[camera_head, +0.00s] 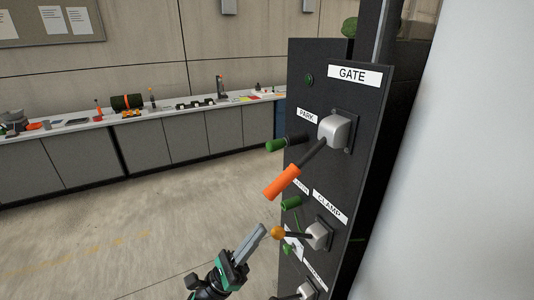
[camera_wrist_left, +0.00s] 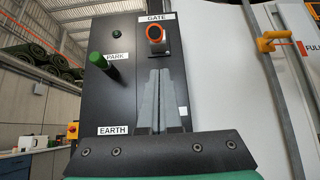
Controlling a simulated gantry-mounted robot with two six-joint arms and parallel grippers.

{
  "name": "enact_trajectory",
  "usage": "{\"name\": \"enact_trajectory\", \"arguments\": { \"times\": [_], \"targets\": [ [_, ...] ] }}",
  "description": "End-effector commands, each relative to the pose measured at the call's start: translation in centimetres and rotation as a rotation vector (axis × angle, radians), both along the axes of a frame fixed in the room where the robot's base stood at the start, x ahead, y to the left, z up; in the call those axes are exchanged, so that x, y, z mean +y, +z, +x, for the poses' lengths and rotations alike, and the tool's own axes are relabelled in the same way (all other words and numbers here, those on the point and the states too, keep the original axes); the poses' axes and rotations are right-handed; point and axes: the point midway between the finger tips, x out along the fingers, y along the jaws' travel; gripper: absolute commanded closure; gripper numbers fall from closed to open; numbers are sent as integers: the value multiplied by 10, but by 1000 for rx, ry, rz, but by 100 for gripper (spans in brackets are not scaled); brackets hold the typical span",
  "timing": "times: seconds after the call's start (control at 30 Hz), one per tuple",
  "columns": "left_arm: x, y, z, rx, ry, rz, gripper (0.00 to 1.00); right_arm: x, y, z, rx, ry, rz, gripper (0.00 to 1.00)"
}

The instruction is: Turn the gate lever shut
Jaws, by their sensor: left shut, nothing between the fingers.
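The gate lever (camera_head: 283,181) has an orange grip on a dark shaft and comes out of a silver housing (camera_head: 335,131) below the GATE label. It slants down and left in the head view. In the left wrist view the gate lever (camera_wrist_left: 155,33) shows nearly end-on as an orange ring, above the fingers. My left gripper (camera_head: 262,229) is shut and empty. My right gripper is not in view.
The dark panel (camera_head: 308,100) carries a green PARK peg (camera_head: 276,145) beside the gate lever and another green peg (camera_head: 291,203) lower down. A yellow handle (camera_wrist_left: 275,41) stands at the right in the wrist view. A long workbench (camera_head: 170,115) lines the back wall. The floor between is clear.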

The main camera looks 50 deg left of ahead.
Motion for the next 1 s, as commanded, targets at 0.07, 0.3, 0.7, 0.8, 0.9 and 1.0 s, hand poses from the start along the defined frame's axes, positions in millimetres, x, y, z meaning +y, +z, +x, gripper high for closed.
{"name": "enact_trajectory", "arguments": {
  "times": [0.07, 0.3, 0.7, 0.8, 0.9, 1.0],
  "targets": [
    [6, 6, -2, 1, 15, -1, 100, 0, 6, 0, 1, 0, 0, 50],
    [6, 12, 4, -3, 13, -1, 100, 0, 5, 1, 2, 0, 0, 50],
    [-4, 68, 49, -6, 11, -2, 100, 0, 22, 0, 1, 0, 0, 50],
    [-5, 76, 57, -5, 13, -2, 100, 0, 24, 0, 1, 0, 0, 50],
    [-6, 80, 61, -4, 12, -2, 100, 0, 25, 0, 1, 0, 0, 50],
    [-6, 81, 63, -3, 13, -3, 100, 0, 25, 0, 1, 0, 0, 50]
  ]
}}
